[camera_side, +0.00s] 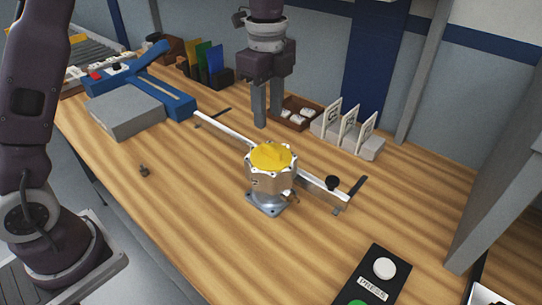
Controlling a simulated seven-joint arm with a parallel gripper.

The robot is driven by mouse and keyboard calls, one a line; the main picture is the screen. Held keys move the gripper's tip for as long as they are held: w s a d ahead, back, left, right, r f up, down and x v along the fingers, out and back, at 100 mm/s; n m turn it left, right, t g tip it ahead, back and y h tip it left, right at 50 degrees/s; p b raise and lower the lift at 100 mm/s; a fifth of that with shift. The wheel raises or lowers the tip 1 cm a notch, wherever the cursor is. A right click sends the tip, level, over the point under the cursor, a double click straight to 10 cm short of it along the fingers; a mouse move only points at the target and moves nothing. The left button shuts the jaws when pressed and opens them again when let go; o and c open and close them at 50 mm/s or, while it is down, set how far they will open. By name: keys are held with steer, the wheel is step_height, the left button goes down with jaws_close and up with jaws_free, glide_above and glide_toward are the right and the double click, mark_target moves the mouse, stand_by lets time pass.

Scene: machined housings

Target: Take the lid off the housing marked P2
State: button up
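A silver machined housing (268,184) stands upright on a flanged base near the middle of the wooden table. A round yellow lid (271,157) with a raised ridge sits on top of it. A small dark mark shows on the housing's side, too small to read, so I cannot confirm P2. My gripper (267,120) points down behind and above the housing, apart from the lid. Its two fingers look spread, with nothing between them.
A blue-and-grey fixture (125,111) stands at left. A brown bin (296,113), white card rack (348,138) and button box (373,280) surround the area.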

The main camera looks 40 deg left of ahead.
mark_target(271, 148)
steer(key=shift+m, duration=0.3)
steer(key=f, duration=0.8)
steer(key=shift+d+f, duration=0.1)
steer(key=shift+d, duration=0.25)
jaws_close()
